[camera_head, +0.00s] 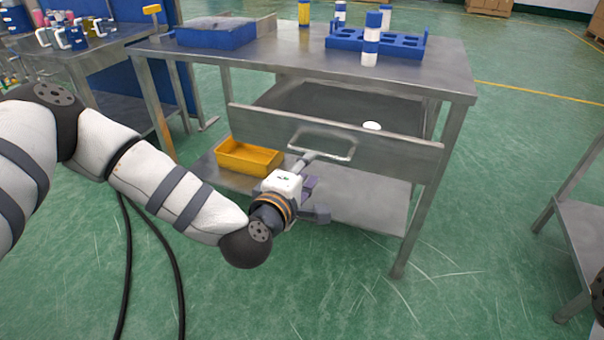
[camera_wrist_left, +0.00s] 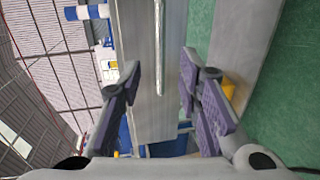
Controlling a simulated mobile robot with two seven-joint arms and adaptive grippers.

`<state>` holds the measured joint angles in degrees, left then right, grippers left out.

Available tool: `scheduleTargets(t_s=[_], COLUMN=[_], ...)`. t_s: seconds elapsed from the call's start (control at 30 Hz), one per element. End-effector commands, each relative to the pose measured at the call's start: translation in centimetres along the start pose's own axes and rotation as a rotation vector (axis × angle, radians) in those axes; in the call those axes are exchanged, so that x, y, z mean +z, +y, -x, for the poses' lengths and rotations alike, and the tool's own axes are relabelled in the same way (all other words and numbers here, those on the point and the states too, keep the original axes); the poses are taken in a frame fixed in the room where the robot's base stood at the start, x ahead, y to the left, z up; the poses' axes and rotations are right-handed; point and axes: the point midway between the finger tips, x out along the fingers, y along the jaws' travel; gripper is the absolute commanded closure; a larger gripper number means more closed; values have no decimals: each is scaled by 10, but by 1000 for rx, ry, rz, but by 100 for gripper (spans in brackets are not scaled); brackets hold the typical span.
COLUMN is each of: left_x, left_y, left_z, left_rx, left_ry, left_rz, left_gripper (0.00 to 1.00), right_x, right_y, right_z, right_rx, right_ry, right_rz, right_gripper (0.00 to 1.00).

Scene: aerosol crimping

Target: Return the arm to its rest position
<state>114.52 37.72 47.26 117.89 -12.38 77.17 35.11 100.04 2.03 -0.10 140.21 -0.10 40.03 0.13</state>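My left arm comes in from the left in the head view. Its gripper (camera_head: 312,199) is low in front of the workbench, below the drawer handle (camera_head: 326,146), partly hidden behind my wrist. In the left wrist view the two purple-padded fingers of this gripper (camera_wrist_left: 163,82) are wide apart, with nothing held between them. The drawer (camera_head: 395,146) is pulled out, with a white round item (camera_head: 371,126) inside. My right gripper is not in view.
A yellow bin (camera_head: 249,158) sits on the lower shelf (camera_head: 362,208). A blue rack (camera_head: 405,45), a blue tray (camera_head: 214,36) and blue-white cans (camera_head: 371,40) stand on the workbench (camera_head: 285,58). Another metal table (camera_head: 590,225) is at the right. Green floor lies between.

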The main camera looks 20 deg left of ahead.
Motion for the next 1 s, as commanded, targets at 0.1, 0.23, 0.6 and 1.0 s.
scheduleTargets(t_s=[0.1,0.23,0.6,1.0], left_x=[0,0,0,72], left_y=[0,0,0,-199], left_z=[21,30,31,188], left_rx=[-1,0,1,-595], left_ry=[-1,1,1,-546], left_rz=[1,0,0,-573], left_gripper=[69,69,69,69], right_x=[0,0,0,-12], right_y=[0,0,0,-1], right_z=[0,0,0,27], right_rx=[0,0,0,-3], right_ry=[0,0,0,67], right_rz=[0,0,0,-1], right_gripper=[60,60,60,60])
